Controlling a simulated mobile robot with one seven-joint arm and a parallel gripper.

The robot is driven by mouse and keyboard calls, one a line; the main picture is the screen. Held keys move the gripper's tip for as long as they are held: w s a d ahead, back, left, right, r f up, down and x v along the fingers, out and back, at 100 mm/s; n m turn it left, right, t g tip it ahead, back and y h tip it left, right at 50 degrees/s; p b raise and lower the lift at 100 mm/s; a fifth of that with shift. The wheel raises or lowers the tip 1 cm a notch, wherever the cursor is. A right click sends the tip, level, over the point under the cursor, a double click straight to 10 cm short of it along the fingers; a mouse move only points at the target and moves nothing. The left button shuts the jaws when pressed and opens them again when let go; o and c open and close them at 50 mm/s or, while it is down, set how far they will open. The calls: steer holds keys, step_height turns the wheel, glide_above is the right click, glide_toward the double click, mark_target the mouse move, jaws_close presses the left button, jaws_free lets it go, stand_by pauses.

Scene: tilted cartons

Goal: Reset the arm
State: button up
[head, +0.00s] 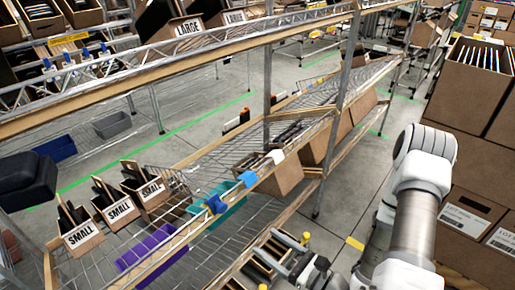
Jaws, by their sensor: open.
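My arm (415,215), white with a metal-coloured link, comes down the right side of the head view. It bends left near the bottom edge. My gripper (284,262) is dark and metallic with small yellow tips. It is open, with its tips apart and nothing seen between them. It appears in front of the lower part of the wire rack (185,240), over dark items in a carton (265,262). Whether it touches the rack or the carton cannot be told. The wrist is partly cut off by the bottom edge.
Cartons labelled SMALL (82,237), a purple bin (150,246) and a teal bin (232,205) sit on the tilted rack. A wooden-edged upper shelf (200,62) crosses above. Large cartons (470,88) are stacked close on the right. Grey floor (345,215) shows between.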

steer(key=s+a+r+n+g+p, duration=0.3)
steer(key=s+r+n+g, duration=0.2)
steer(key=r+n+g, duration=0.35)
steer(key=s+a+r+n+g+p, duration=0.2)
steer(key=s+r+n+g, duration=0.45)
steer(key=r+n, duration=0.3)
steer(key=d+r+n+t+h+p, duration=0.2)
steer(key=d+r+n+t+h, duration=0.2)
steer(key=d+r+h, duration=0.2)
steer(key=w+d+r+n+t+h+p, duration=0.1)
steer(key=d+r+n+t+h+p, duration=0.2)
steer(key=r, duration=0.8)
steer(key=d+n+h, duration=0.2)
steer(key=d+h, duration=0.1)
steer(key=shift+w+d+r+t+h, duration=0.2)
steer(key=shift+r+t+h, duration=0.1)
steer(key=shift+t+h, duration=0.1)
